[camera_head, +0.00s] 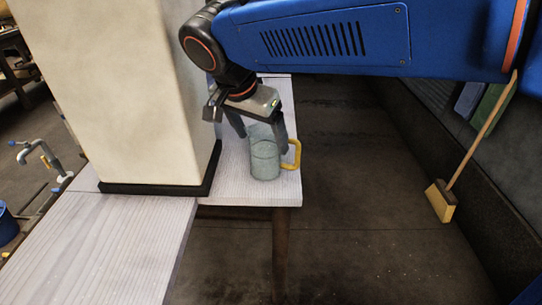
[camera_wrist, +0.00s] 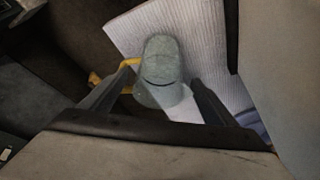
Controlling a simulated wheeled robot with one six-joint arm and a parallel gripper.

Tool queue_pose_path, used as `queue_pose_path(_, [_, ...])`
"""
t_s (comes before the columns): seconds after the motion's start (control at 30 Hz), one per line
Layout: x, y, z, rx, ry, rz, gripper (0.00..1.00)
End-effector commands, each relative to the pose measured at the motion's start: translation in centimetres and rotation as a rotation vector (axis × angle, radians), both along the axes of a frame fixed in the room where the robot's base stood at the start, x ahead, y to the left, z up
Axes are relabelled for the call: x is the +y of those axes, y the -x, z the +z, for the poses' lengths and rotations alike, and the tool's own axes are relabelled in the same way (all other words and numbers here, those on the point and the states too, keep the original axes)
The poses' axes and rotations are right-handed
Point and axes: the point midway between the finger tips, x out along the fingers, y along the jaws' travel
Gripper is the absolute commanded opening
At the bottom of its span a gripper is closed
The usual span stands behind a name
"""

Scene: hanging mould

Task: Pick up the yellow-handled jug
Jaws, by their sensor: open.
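The jug (camera_head: 265,160) is grey-green and translucent, with a yellow handle (camera_head: 293,155) on its right side. It stands upright on the pale wooden table (camera_head: 284,190), near the front right corner. My gripper (camera_head: 264,138) is open and comes down over the jug from above, a finger at either side of its upper part. In the wrist view the jug (camera_wrist: 160,75) lies between and a little beyond my two fingers (camera_wrist: 160,84). The yellow handle (camera_wrist: 129,63) shows at the left, partly hidden by the left finger. I cannot tell whether the fingers touch the jug.
A tall cream pillar (camera_head: 135,90) with a dark base stands left of the jug. A broom (camera_head: 440,200) leans at the right wall. A pipe with a tap (camera_head: 40,155) is at the far left. The floor (camera_head: 350,180) right of the table is clear.

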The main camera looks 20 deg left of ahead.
Motion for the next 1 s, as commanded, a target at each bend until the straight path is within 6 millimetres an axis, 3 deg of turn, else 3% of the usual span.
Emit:
queue_pose_path(0.3, [-0.5, -1.6, -3.5, 0.001, 0.002, -0.001, 0.81])
queue_pose_path(0.57, [-0.5, -1.7, -3.8, 0.0, 0.0, 0.0, 0.81])
queue_pose_path(0.6, [-0.5, -1.7, -3.8, 0.0, 0.0, 0.0, 0.79])
queue_pose_path(0.8, [-0.5, -1.7, -3.7, 0.0, 0.0, 0.0, 0.35])
queue_pose_path(1.0, [-0.5, -1.7, -3.7, 0.0, 0.0, 0.0, 0.35])
